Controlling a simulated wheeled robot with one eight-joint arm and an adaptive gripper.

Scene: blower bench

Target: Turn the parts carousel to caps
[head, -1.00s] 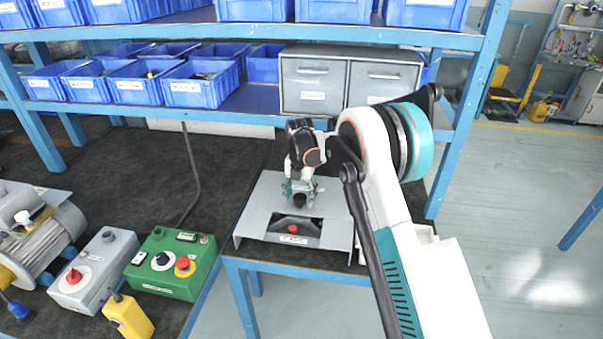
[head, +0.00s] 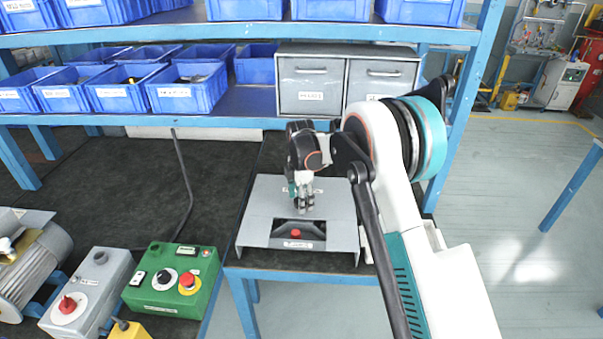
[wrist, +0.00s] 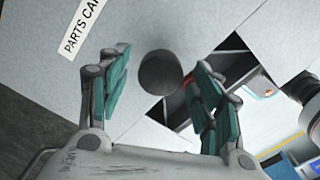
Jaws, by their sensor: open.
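The parts carousel is a grey sheet-metal housing (head: 265,215) on the small blue-framed table. Its front window shows a red part (head: 296,234); the small label below the window is unreadable. In the wrist view, a label starting "PARTS CA" (wrist: 82,28) is on the top plate, beside a dark round knob (wrist: 160,72). My gripper (head: 305,207) points down over the housing's top. In the wrist view my open gripper (wrist: 162,88) has one finger on either side of the knob, with gaps showing.
A green control box (head: 172,282) with a red button and a grey box (head: 88,290) stand on the bench to the left, near a motor (head: 30,260). Grey drawers (head: 345,85) and blue bins (head: 187,88) fill the shelf behind. Floor at right is open.

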